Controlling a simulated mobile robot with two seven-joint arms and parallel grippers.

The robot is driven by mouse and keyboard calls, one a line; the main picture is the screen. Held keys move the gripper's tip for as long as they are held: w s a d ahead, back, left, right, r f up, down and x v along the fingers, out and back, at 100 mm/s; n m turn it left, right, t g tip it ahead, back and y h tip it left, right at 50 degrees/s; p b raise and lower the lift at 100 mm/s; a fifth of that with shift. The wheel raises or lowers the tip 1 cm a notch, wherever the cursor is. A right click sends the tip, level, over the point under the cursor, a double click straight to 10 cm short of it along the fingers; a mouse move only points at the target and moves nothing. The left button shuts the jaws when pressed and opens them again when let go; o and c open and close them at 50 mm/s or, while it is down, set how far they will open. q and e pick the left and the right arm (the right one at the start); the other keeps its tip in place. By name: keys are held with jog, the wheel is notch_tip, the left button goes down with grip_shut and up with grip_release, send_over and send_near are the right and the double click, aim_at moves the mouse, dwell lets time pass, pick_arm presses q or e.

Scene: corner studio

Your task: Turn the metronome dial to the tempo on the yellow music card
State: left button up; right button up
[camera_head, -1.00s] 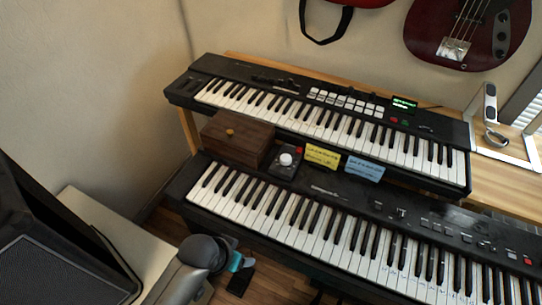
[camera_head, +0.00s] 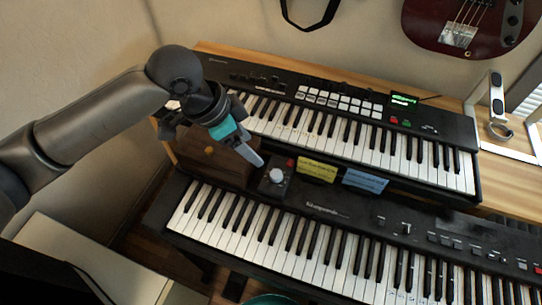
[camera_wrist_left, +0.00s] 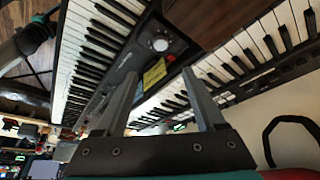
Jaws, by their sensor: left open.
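The metronome is a small black device with a round white dial (camera_head: 276,176), between the two keyboards. The dial also shows in the left wrist view (camera_wrist_left: 160,44). The yellow card (camera_head: 318,170) stands just right of the metronome, and it appears between my fingers in the wrist view (camera_wrist_left: 153,74). Its writing is too small to read. My left gripper (camera_head: 259,160) is open and empty. It hangs over the wooden box, its fingertips up and left of the dial, apart from it. A teal edge at the bottom of the head view may be my right gripper; no fingers show.
A wooden box (camera_head: 208,162) with a yellow knob stands left of the metronome. A blue card (camera_head: 365,181) is right of the yellow one. The upper keyboard (camera_head: 350,140) lies behind and the lower keyboard (camera_head: 330,215) in front, hemming in the metronome.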

pick_arm(q)
jog(key=b, duration=0.4)
send_near(276, 174)
jog(key=x, duration=0.7)
jog(key=shift+f, duration=0.1)
jog(key=shift+w+d+f+b, duration=0.1)
jog(key=shift+d+f+b, duration=0.1)
jog(key=shift+f+b, duration=0.15)
grip_shut()
